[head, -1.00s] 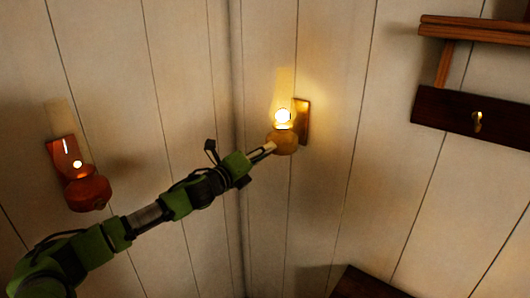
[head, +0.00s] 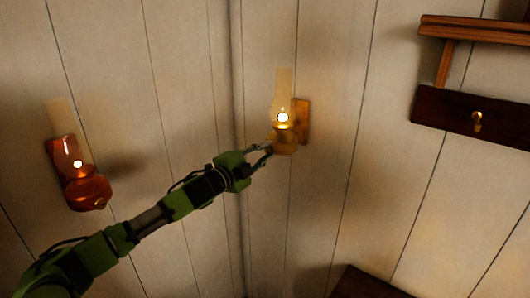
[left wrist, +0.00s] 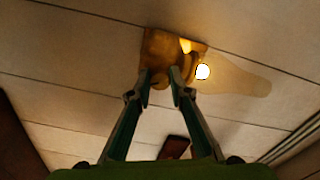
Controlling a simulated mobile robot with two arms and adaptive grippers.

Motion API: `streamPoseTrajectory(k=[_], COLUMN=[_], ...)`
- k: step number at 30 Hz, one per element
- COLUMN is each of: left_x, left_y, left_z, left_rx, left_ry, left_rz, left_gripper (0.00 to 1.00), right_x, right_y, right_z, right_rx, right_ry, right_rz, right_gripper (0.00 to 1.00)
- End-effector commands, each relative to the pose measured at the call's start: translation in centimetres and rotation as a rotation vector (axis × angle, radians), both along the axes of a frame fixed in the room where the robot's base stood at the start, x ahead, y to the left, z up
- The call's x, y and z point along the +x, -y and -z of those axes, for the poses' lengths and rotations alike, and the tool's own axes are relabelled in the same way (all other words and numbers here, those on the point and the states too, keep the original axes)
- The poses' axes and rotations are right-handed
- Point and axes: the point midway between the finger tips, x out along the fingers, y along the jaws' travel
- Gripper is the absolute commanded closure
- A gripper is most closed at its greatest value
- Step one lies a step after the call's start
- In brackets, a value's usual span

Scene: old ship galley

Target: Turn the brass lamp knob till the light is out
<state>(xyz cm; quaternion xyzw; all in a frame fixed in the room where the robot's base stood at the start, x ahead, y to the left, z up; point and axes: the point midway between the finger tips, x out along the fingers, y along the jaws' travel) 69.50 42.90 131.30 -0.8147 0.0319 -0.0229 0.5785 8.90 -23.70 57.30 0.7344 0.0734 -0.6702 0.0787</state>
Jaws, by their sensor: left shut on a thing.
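The brass lamp (head: 285,140) hangs on the right wall near the corner, with a tall glass chimney and a small bright flame. In the left wrist view the brass lamp (left wrist: 187,65) appears sideways, its flame glowing at the right. My left gripper (head: 268,149) reaches up to the lamp's lower left side. In the left wrist view the left gripper (left wrist: 160,77) has its fingertips on both sides of the small round brass knob (left wrist: 160,83), shut on it. In the head view the knob is mostly hidden by the fingertips. My right gripper is in neither view.
A copper-red lamp (head: 88,191) with a small glow hangs on the left wall, above my left arm. A wooden shelf (head: 480,31) and a dark board with a brass hook (head: 477,121) are at the upper right. Dark wood (head: 365,285) stands below.

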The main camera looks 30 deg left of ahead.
Motion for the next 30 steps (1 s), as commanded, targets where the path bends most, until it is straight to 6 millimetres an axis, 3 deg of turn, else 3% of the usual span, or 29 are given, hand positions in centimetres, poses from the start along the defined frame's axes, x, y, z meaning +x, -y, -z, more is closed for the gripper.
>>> streamPoseTrajectory(k=[30], left_x=[-0.01], left_y=[0.14], left_z=[0.26], left_rx=[-0.965], left_ry=[-0.078], left_rz=[-0.001], left_gripper=[1.0], right_x=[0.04], right_y=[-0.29], right_z=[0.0], right_rx=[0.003], right_ry=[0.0], right_rz=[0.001], right_gripper=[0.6])
